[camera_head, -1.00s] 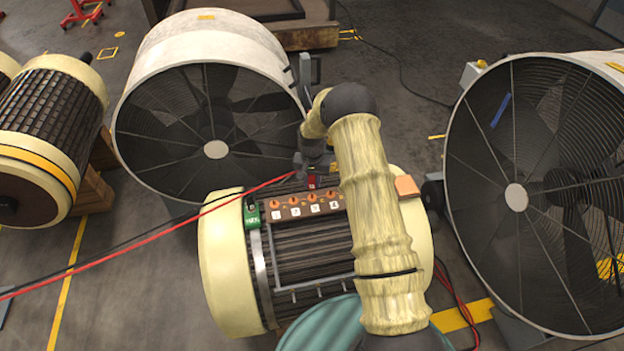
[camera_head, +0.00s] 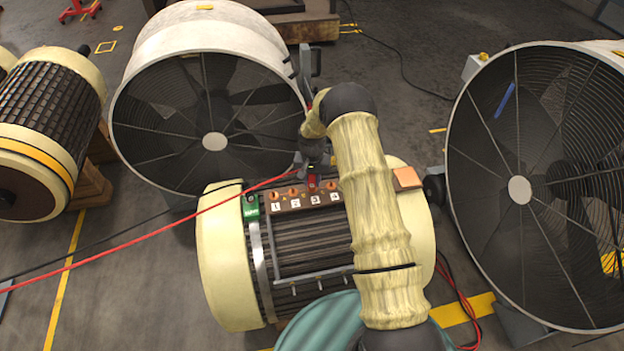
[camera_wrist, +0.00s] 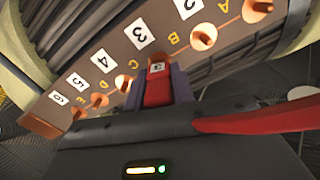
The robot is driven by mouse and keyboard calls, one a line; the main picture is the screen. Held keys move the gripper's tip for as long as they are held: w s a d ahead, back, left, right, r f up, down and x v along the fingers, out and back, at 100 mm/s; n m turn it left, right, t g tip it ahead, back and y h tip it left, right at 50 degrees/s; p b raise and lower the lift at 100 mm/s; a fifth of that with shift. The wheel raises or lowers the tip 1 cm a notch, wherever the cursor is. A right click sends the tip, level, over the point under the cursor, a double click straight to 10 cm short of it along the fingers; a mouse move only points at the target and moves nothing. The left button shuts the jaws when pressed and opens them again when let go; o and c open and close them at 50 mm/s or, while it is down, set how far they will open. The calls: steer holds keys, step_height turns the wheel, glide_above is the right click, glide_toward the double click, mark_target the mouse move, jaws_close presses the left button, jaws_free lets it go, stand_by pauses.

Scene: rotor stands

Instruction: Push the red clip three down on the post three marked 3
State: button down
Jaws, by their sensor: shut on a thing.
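The red clip (camera_wrist: 157,90), with a small white mark on its face, is between the two fingers of my gripper (camera_wrist: 156,78), which is shut on it. In the head view the clip (camera_head: 312,183) is over the third place of the brown terminal strip, just behind the label 3 (camera_head: 315,200). Post three is hidden behind the clip, so I cannot tell how deep the clip sits. The copper posts on either side, post two (camera_wrist: 204,36) and post four (camera_wrist: 122,82), are bare in the wrist view.
The brown strip (camera_wrist: 118,48) lies along the top of a cream-ended rotor (camera_head: 222,260). A red cable (camera_head: 150,235) runs leftward from near my gripper. A green tag (camera_head: 251,207) is at the strip's left end. Large fans stand behind (camera_head: 150,125) and at right (camera_head: 480,190).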

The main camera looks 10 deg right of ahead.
steer(key=shift+f+b, duration=0.35)
steer(key=shift+f, duration=0.15)
stand_by(0.4)
steer(key=c, duration=1.1)
jaws_free()
steer(key=shift+r, duration=0.2)
step_height(320, 180, up, 17)
steer(key=b, duration=0.1)
steer(key=shift+r, duration=0.1)
